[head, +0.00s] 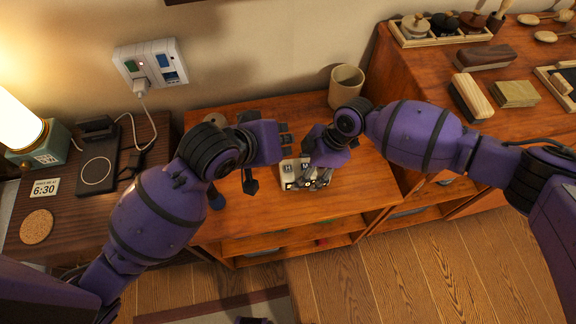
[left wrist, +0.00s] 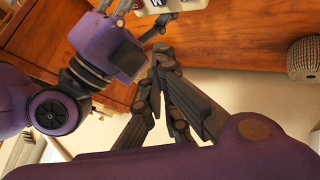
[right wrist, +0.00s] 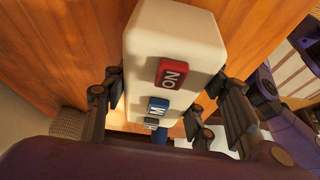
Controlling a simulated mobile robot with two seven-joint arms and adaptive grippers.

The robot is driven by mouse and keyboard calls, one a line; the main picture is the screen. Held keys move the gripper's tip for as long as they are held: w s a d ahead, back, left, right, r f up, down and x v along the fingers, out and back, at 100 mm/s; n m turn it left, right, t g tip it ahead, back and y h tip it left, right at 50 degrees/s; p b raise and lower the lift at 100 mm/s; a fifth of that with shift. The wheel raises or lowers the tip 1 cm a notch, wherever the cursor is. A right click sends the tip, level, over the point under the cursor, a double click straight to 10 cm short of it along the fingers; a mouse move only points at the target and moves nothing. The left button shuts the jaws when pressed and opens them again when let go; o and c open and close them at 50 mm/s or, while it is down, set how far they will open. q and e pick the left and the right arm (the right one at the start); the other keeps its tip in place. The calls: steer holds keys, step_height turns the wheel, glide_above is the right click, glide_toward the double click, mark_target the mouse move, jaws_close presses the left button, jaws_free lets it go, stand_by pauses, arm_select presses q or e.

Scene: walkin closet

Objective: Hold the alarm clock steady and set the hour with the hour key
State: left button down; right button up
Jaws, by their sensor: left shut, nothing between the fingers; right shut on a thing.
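The cream alarm clock (head: 286,180) sits on the wooden table, partly covered by my right gripper (head: 322,182) in the head view. In the right wrist view the clock (right wrist: 165,40) fills the middle, with a red key (right wrist: 172,74) marked ON, a blue key (right wrist: 158,107) marked M and a smaller key behind it. My right gripper (right wrist: 160,95) has fingers on both sides of the clock and is shut on it. In the head view a key marked H (head: 289,168) shows beside the M. My left gripper (head: 287,140) is shut and empty, behind the clock and apart from it; its fingers show in the left wrist view (left wrist: 163,55).
A tan cup (head: 346,87) stands at the table's back right. A card (head: 44,188) reading 6:30, a lamp (head: 20,120) and a charging pad (head: 97,172) are on the left stand. The right cabinet carries wooden blocks (head: 515,94) and brushes. The table's front is mostly clear.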

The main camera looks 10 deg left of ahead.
arm_select(q)
steer(key=shift+w+a+r+n, duration=0.35)
steer(key=shift+w+r+n, duration=0.2)
steer(key=shift+r+n, duration=0.25)
steer(key=shift+f, duration=0.15)
glide_above(288, 168)
steer(key=w+a, duration=0.1)
steer(key=shift+w+a+f, duration=0.1)
steer(key=shift+f, duration=2.1)
steer(key=shift+w+a+f, duration=0.1)
steer(key=shift+f, duration=2.05)
steer(key=shift+f, duration=0.35)
steer(key=shift+f, duration=0.5)
steer(key=shift+r, duration=0.9)
